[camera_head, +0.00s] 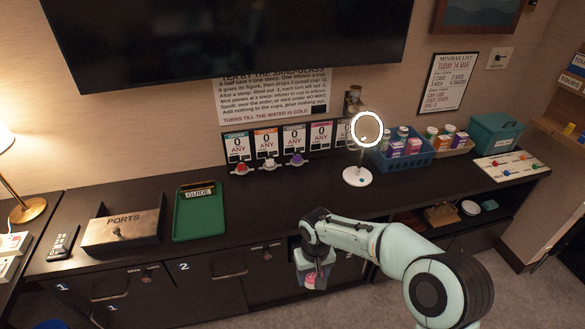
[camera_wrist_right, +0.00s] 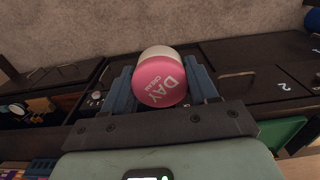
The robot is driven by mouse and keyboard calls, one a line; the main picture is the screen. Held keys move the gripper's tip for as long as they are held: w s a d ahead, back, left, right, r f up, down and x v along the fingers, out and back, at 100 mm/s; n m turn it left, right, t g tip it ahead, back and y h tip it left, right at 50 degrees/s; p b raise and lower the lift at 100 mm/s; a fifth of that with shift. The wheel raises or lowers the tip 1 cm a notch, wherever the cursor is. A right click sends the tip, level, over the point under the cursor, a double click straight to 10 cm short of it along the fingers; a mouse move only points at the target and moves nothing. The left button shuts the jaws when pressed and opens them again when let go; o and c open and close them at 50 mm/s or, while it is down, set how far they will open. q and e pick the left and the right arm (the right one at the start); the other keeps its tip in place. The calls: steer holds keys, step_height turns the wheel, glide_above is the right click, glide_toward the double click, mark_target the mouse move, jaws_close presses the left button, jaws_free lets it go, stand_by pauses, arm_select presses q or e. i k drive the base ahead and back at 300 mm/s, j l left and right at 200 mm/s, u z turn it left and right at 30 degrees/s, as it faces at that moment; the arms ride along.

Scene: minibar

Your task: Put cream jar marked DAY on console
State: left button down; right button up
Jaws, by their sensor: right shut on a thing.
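The cream jar (camera_wrist_right: 162,80) has a pink lid lettered DAY CREAM and a pale body. It sits between the two blue fingers of my right gripper (camera_wrist_right: 163,88) in the right wrist view, and the gripper is shut on it. In the head view my right gripper (camera_head: 314,268) hangs in front of the console's drawer fronts, with the pink of the jar (camera_head: 310,281) showing low between its fingers. The console (camera_head: 265,205) is a long dark top along the wall. My left gripper is not in view.
On the console stand a PORTS box (camera_head: 122,232), a green GUIDE tray (camera_head: 200,218), a round lit mirror (camera_head: 357,176), a blue bin of bottles (camera_head: 400,162) and a teal box (camera_head: 495,134). The top between the green tray and the mirror is clear. Open shelves (camera_head: 440,215) lie below right.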

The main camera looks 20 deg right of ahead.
mark_target(266, 210)
steer(key=i+l+u, duration=0.85)
